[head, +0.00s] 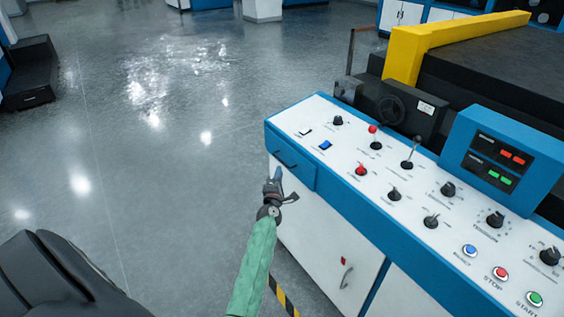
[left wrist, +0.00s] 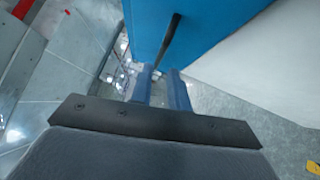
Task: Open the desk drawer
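The desk drawer (head: 299,171) is a blue front at the left end of the console, and it looks flush with the cabinet. Its dark bar handle (head: 285,159) runs across the front. My left gripper (head: 278,174) is just in front of the drawer, close below the handle. In the left wrist view, its two blue-grey fingers (left wrist: 160,75) stand a little apart, with floor showing between them. The handle (left wrist: 171,38) runs up the blue drawer face (left wrist: 210,25), its near end by the fingertips; I cannot tell whether they touch. My right gripper is out of view.
The white console top (head: 320,115) carries several knobs, switches and buttons. A white cabinet door (head: 330,255) with a curved handle is below the drawer. Open grey floor (head: 150,170) lies to the left. A yellow-and-black stripe (head: 284,297) marks the floor beside the cabinet.

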